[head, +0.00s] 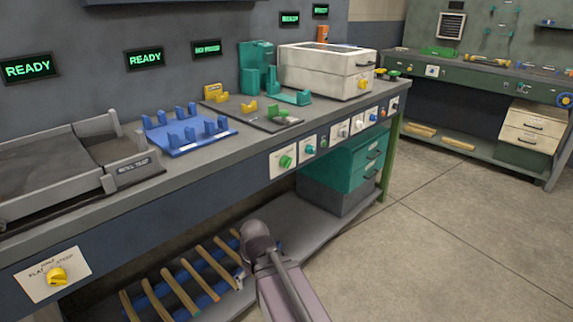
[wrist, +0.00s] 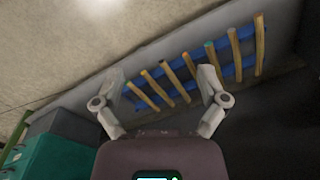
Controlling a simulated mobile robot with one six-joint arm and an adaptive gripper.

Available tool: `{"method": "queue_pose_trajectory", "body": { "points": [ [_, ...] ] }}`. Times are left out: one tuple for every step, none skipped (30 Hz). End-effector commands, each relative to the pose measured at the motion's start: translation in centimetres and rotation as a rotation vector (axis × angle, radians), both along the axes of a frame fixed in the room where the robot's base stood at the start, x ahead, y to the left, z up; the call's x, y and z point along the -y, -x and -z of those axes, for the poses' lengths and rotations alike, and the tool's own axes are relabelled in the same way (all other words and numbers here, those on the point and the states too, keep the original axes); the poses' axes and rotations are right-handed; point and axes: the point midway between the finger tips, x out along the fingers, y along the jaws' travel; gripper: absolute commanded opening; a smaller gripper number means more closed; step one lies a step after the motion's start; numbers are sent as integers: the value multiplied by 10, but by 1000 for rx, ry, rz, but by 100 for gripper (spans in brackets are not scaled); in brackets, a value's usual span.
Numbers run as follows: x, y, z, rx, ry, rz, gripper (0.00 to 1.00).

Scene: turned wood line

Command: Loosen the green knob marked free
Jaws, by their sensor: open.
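A green knob (head: 286,161) sits on a pale panel on the front face of the near workbench in the head view. A smaller teal-green knob (head: 310,149) is on the panel to its right. Their markings are too small to read, so I cannot tell which says free. My gripper (wrist: 162,85) is open and empty in the wrist view, its fingers spread above a lower shelf with wooden sticks. My arm shows below the knob panels in the head view, and the fingers cannot be made out there. Neither green knob shows in the wrist view.
A yellow knob (head: 57,276) is on the bench front at left. Wooden sticks (wrist: 180,80) lie on a blue rack on the low shelf. A teal drawer unit (head: 357,160) stands under the bench at right. The floor (head: 450,240) right of the bench is clear.

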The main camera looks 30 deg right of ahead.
Motion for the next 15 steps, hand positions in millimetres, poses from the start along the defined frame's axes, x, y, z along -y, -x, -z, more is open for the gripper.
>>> {"method": "queue_pose_trajectory", "body": {
  "points": [
    [5,-5,-2,10,-33,53,93],
    [6,-8,-3,17,-57,91,93],
    [7,-12,-4,26,-94,144,93],
    [9,-16,-6,32,-124,188,93],
    [11,-20,-8,39,-157,236,93],
    [13,-25,-10,48,-202,304,93],
    [16,-30,-13,54,-241,359,93],
    [18,-35,-16,60,-281,416,93],
    [22,-41,-20,64,-337,494,93],
    [25,-46,-24,69,-380,554,93],
    [29,-51,-28,70,-425,614,93],
    [35,-58,-34,73,-484,696,93],
    [39,-62,-38,72,-531,754,93],
    [44,-67,-43,72,-577,816,93],
    [51,-74,-50,67,-640,893,93]
  ]
}}
